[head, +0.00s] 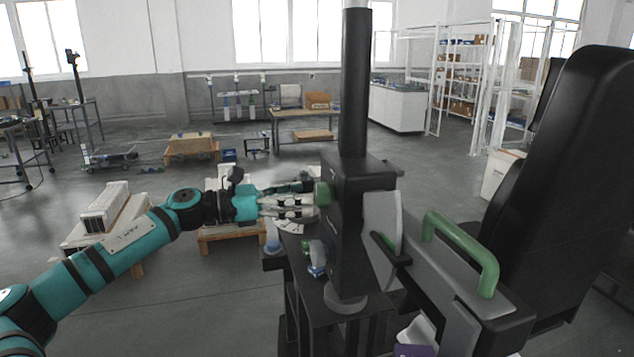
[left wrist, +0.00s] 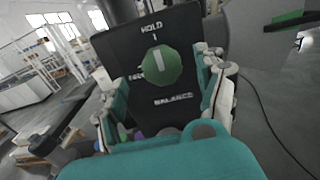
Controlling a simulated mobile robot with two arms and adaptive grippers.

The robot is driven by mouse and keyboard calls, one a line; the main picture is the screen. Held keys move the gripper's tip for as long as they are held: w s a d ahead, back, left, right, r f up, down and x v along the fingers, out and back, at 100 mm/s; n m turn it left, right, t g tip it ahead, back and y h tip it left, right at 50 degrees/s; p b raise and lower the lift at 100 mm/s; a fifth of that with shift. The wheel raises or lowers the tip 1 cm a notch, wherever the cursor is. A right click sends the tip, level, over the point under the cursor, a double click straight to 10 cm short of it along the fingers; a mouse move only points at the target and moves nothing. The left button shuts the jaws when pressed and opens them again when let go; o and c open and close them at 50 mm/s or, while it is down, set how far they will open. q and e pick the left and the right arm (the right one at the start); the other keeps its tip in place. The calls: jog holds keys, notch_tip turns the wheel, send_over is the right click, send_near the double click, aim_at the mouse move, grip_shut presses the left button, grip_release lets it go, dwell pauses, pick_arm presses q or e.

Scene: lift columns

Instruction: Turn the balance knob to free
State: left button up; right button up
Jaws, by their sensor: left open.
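The balance knob (left wrist: 160,66) is a round green knob on a dark panel (left wrist: 115,50) marked HOLD above it and BALANCE below. Another label at its lower left is partly covered by the knob. The white mark on the knob points up toward HOLD. In the head view the knob (head: 322,193) is on the left side of the black column head. My left gripper (head: 306,204) is open right in front of it. In the left wrist view the gripper's fingers (left wrist: 165,82) stand on either side of the knob; contact is unclear. My right gripper is not in view.
A black upright post (head: 355,85) rises from the column head. A green handle (head: 462,245) and a large black padded part (head: 575,170) stand to the right. A low pallet (head: 225,238) lies behind my left arm.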

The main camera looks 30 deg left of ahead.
aim_at(317, 193)
pick_arm(q)
jog(key=x, duration=0.1)
jog(key=p+x, duration=0.2)
jog(key=shift+w+d+r, duration=0.15)
jog(key=shift+r, duration=0.15)
jog(key=shift+w+d+f, duration=0.25)
jog(key=shift+w+d, duration=0.1)
jog(key=shift+c, duration=0.9)
jog(key=c, duration=0.9)
jog(key=shift+c, duration=0.2)
